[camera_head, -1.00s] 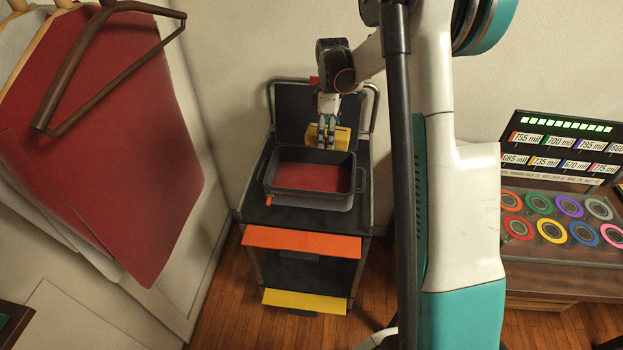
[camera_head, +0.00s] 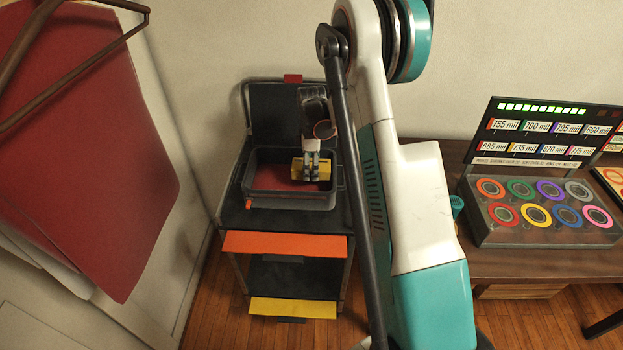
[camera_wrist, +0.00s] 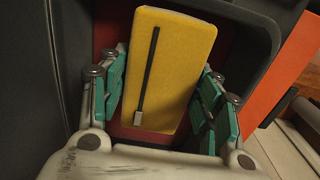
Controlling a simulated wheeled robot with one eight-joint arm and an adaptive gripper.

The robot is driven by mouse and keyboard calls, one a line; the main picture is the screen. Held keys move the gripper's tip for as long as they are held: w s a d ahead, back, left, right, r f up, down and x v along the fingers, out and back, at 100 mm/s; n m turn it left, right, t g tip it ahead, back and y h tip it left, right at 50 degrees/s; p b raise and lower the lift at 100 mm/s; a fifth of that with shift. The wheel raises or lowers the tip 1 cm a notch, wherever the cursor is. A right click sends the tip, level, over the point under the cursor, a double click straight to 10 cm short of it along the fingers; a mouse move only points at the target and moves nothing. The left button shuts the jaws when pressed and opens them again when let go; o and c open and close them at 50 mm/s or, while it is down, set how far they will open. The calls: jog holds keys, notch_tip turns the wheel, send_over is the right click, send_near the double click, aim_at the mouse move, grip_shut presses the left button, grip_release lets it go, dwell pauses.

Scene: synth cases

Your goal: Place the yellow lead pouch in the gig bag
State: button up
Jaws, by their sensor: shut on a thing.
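The yellow lead pouch (camera_head: 325,170) is between the fingers of my gripper (camera_head: 311,176), inside the rim of the open gig bag (camera_head: 262,202). The bag is dark grey with a red lining and stands on a black cart, its lid raised at the back. In the wrist view the pouch (camera_wrist: 172,72) shows a dark zip with a pull. The green-padded fingers of my gripper (camera_wrist: 160,110) stand on both sides of it. The red lining shows around it. I cannot tell whether the pouch touches the bag floor.
The cart has an orange shelf edge (camera_head: 284,244) and a yellow one (camera_head: 292,307) below. Red cloth (camera_head: 85,150) hangs on hangers at the left. A desk at the right holds a case of colored rings (camera_head: 545,213) and a lit label board (camera_head: 540,130).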

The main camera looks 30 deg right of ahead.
aim_at(311, 176)
jog(key=shift+f+b, duration=0.65)
jog(key=shift+f, duration=1.55)
jog(key=shift+f, duration=0.15)
jog(key=o, duration=1.1)
notch_tip(311, 176, up, 12)
jog(key=p, duration=0.4)
jog(key=shift+r, duration=0.2)
jog(key=shift+r, duration=0.1)
